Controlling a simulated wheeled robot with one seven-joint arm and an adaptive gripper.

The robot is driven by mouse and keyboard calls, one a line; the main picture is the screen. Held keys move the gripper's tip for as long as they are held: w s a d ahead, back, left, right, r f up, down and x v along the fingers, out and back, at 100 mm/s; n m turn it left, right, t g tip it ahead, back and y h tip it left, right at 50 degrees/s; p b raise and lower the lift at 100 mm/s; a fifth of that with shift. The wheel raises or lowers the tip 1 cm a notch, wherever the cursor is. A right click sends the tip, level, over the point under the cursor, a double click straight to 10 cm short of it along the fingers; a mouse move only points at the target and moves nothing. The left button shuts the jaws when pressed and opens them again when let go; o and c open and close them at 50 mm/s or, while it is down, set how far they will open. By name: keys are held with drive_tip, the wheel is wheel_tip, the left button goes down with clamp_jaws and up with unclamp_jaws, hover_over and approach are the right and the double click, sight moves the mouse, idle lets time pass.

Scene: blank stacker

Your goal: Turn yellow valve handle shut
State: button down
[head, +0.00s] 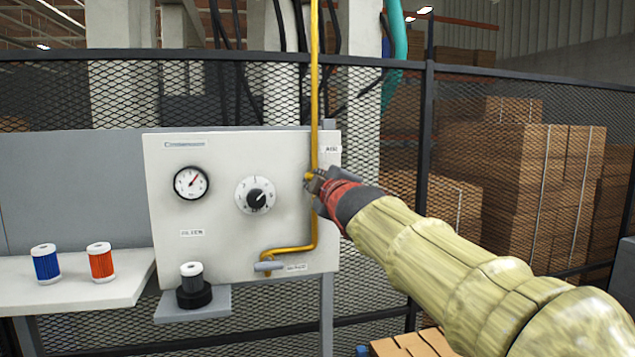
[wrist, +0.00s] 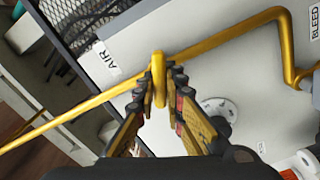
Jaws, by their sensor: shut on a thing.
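The yellow valve handle (wrist: 158,78) sits on the yellow pipe (wrist: 85,112), beside the AIR label. In the wrist view it sticks out from the pipe at an angle, between my fingertips. My gripper (wrist: 160,88) is shut on it, with a finger on each side. In the head view my gripper (head: 316,182) is at the right part of the white panel (head: 225,255), on the vertical run of the yellow pipe (head: 315,90). There only a small yellow end of the handle (head: 308,177) shows, left of the pipe; the fingers hide the rest.
A white-and-black filter (head: 193,290) stands on a small shelf. Blue (head: 45,263) and orange (head: 101,262) filters stand on the left bench. Mesh fence is behind.

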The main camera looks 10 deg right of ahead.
drive_tip(key=n, duration=0.4)
drive_tip(key=shift+f+n, duration=0.15)
drive_tip(key=shift+n, duration=0.25)
idle(0.4)
drive_tip(key=c, duration=1.8)
unclamp_jaws()
drive_tip(key=shift+c, duration=0.2)
drive_tip(key=s, duration=1.2)
drive_tip(key=shift+a, duration=0.1)
